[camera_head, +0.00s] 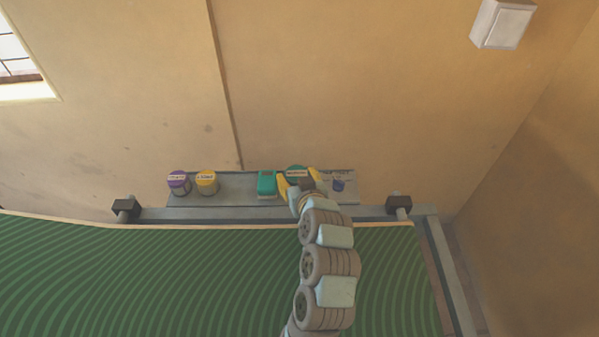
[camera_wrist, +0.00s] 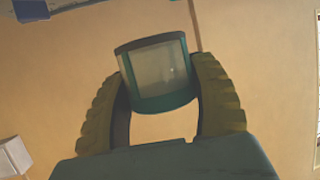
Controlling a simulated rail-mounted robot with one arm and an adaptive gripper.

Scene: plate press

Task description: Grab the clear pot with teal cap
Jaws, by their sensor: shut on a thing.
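The clear pot with teal cap (camera_wrist: 160,72) sits between both yellow fingers in the wrist view, slightly tilted in that picture.
On the shelf, a teal box-like item (camera_head: 267,183) stands close left of my gripper. A yellow-capped pot (camera_head: 206,182) and a purple-capped pot (camera_head: 179,183) stand farther left. A small blue item (camera_head: 338,185) is close right. The green striped surface (camera_head: 150,270) in front is clear except for my arm.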

